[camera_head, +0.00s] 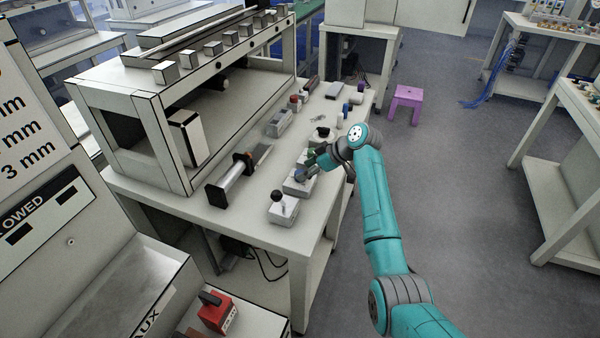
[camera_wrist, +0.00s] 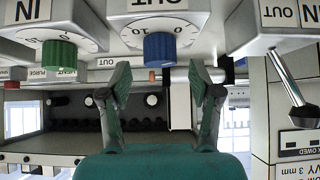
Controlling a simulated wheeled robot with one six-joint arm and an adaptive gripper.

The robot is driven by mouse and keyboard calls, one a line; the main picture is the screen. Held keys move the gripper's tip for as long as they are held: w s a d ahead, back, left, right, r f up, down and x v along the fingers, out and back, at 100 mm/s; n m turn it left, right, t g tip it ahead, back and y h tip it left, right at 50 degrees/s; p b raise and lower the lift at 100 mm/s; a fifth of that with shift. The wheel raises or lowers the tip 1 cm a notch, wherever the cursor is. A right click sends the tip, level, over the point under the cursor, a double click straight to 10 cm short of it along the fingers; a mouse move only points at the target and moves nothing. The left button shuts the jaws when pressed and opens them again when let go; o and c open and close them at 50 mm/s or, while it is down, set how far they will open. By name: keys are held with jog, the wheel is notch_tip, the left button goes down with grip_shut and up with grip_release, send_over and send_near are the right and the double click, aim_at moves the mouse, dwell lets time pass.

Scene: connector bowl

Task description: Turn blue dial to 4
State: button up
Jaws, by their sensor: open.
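The blue dial (camera_wrist: 160,48) sits on a white box (camera_wrist: 158,8) marked OUT, in the upper middle of the wrist view. The numbers 10 and 0 show on its scale; its pointer cannot be made out. My gripper (camera_wrist: 159,70) is open, with one finger on each side of the blue dial's line and gaps to both. The fingertips lie around the dial's near end; exact depth is unclear.
A green dial (camera_wrist: 59,51) on a box marked IN is close to the left in the wrist view. A lever (camera_wrist: 288,78) stands at the right; its box (camera_head: 283,209) is nearest in the head view.

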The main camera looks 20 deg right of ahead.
jog(key=shift+x, duration=1.65)
jog(key=c, duration=1.1)
jog(key=shift+c, duration=0.2)
